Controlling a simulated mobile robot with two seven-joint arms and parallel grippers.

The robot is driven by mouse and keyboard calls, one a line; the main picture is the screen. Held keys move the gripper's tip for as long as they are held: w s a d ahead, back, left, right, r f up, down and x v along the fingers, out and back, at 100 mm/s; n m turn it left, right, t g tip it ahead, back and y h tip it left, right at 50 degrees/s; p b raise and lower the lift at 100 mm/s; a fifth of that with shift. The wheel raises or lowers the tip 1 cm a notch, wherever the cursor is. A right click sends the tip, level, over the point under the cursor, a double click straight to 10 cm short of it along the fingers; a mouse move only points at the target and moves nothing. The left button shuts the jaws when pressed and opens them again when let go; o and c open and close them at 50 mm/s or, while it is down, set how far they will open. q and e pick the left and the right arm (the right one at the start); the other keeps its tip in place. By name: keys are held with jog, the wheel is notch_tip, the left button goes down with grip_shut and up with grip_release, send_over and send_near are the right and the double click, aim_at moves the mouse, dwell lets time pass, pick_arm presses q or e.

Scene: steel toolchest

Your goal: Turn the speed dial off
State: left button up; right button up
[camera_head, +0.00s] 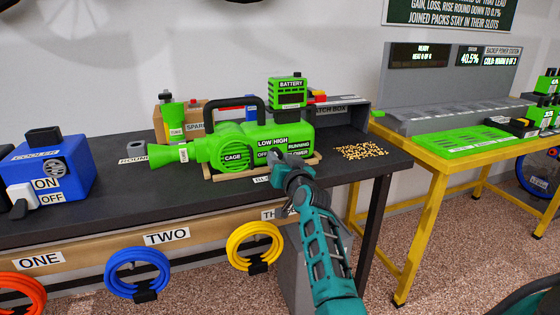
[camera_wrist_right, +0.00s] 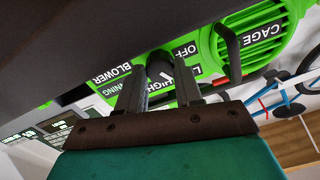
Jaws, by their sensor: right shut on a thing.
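The green blower (camera_head: 226,150) lies on the dark bench, with its nozzle to the left and a black handle on top. Its side carries a CAGE grille and the labels LOW, HIGH, OFF, RUNNING and BLOWER. My right gripper (camera_head: 276,158) reaches the blower's side by the OFF label and is shut on the dark speed dial (camera_wrist_right: 158,66). The right wrist view shows the fingers on either side of the dial, among the LOW, HIGH and OFF labels. The gripper mostly hides the dial in the head view, and its setting cannot be read. My left gripper is not in view.
A green battery (camera_head: 288,92) sits on top of the blower. A blue cooler box (camera_head: 62,172) stands on the bench at left. Brown pellets (camera_head: 360,151) lie right of the blower. A yellow-framed table (camera_head: 440,172) stands farther right. Coloured rings hang along the bench front.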

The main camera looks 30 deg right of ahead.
jog(key=c, duration=0.4)
jog(key=shift+o, duration=0.2)
